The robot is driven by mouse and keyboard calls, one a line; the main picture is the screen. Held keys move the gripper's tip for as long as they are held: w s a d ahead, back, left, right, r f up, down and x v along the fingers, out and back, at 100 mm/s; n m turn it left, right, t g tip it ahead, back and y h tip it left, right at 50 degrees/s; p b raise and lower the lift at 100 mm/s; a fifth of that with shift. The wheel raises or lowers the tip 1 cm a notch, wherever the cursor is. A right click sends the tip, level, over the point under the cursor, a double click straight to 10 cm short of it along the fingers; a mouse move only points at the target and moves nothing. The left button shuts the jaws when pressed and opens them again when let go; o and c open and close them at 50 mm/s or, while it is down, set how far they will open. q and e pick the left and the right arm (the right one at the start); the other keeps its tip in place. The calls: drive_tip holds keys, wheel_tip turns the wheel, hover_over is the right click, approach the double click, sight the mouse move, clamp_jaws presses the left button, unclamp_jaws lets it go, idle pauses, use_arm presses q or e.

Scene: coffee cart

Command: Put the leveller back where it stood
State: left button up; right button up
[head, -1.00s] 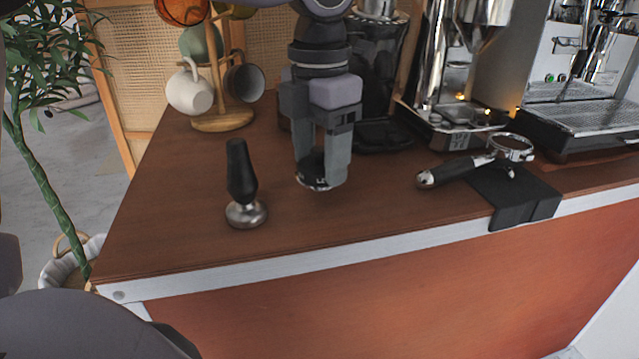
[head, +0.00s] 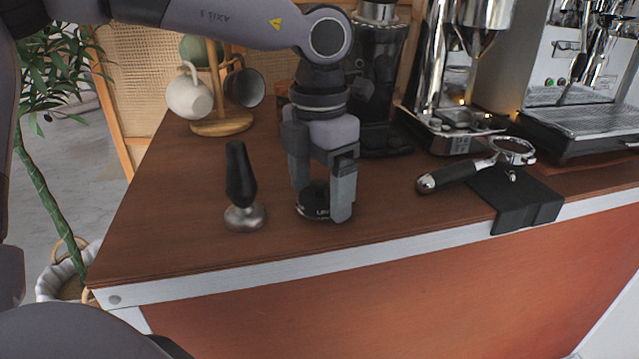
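The leveller (head: 314,206), a low black puck with a silvery lower rim, is between the fingers of my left gripper (head: 323,205). The gripper points down and its fingers are shut on the leveller's sides. The leveller is at or just above the counter (head: 390,215); I cannot tell whether it touches. The fingers partly hide it. My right gripper is not in view.
A tamper (head: 242,190) stands upright just left of the leveller. A portafilter (head: 470,172) rests on a black mat (head: 520,200) to the right. A mug tree (head: 222,127), a grinder (head: 376,75) and an espresso machine (head: 585,125) stand behind. The counter's front edge is close.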

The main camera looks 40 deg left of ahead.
sight(320, 182)
use_arm(q)
drive_tip(key=shift+r, duration=0.2)
wheel_tip(320, 182, up, 12)
drive_tip(key=p, duration=0.2)
drive_tip(key=shift+p, duration=0.3)
idle(0.4)
